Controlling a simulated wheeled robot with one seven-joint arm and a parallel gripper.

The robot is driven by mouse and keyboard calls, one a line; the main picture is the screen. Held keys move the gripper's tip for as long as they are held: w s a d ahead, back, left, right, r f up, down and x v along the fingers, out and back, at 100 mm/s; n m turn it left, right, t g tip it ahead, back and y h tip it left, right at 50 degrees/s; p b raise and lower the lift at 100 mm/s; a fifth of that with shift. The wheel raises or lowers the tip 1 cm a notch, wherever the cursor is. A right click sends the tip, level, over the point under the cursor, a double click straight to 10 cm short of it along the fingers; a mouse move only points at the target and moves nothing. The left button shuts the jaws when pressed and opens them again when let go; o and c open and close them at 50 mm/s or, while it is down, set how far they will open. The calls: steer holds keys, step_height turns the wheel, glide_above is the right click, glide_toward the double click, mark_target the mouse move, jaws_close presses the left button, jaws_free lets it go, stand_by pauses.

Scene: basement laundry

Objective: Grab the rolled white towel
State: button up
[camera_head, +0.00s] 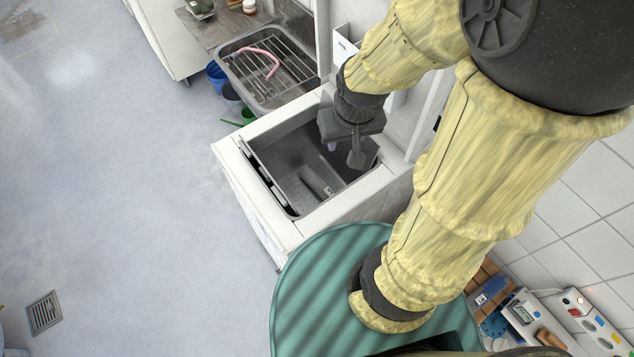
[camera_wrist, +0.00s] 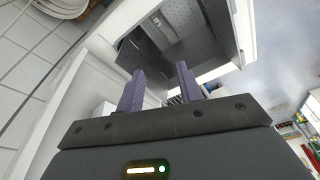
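My gripper (camera_head: 345,153) is over the open top of a white-rimmed metal tub (camera_head: 229,160), near its far right corner. In the wrist view its two purple-grey fingers (camera_wrist: 160,86) stand apart with nothing between them, so it is open and empty. No other clear white roll shows. The tub's perforated metal inside (camera_wrist: 190,50) shows beyond the fingers in the wrist view.
A metal sink with a rack (camera_head: 285,85) and a pink hose (camera_head: 268,62) stands behind the tub. Blue (camera_head: 216,74) and green (camera_head: 248,116) buckets sit beside it. A striped green round surface (camera_head: 310,290) is in front. The floor at left is clear, with a drain (camera_head: 44,313).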

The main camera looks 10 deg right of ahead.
mark_target(322, 184)
steer(key=o, duration=0.3)
steer(key=shift+s+d, duration=0.1)
steer(key=shift+s, duration=0.05)
steer(key=o, duration=0.4)
steer(key=shift+f, duration=0.2)
steer(key=shift+c, duration=0.2)
steer(key=shift+o, duration=1.4)
steer(key=w+f+n+g+b, duration=0.1)
steer(key=w+f+b, duration=0.4)
steer(key=f, duration=0.5)
steer(key=w+f+n+b, duration=0.2)
steer(key=w+f+b, duration=0.3)
steer(key=f+b, duration=0.5)
steer(key=w+f+n+g+b, duration=0.1)
steer(key=w+f+b, duration=0.4)
steer(key=f, duration=0.5)
steer(key=n+b, duration=0.1)
steer(key=b, duration=0.1)
steer(key=shift+a+f+g+b, duration=0.15)
steer(key=shift+a+g+b, duration=0.15)
step_height(322, 184, down, 12)
steer(key=b, duration=0.2)
steer(key=shift+b, duration=0.4)
steer(key=shift+f, duration=0.15)
steer(key=shift+w+f+b, duration=0.15)
steer(key=shift+f+b, duration=0.25)
steer(key=shift+f, duration=0.85)
steer(key=shift+w+f+b, duration=0.1)
steer(key=shift+f+b, duration=0.25)
steer(key=shift+f, duration=0.9)
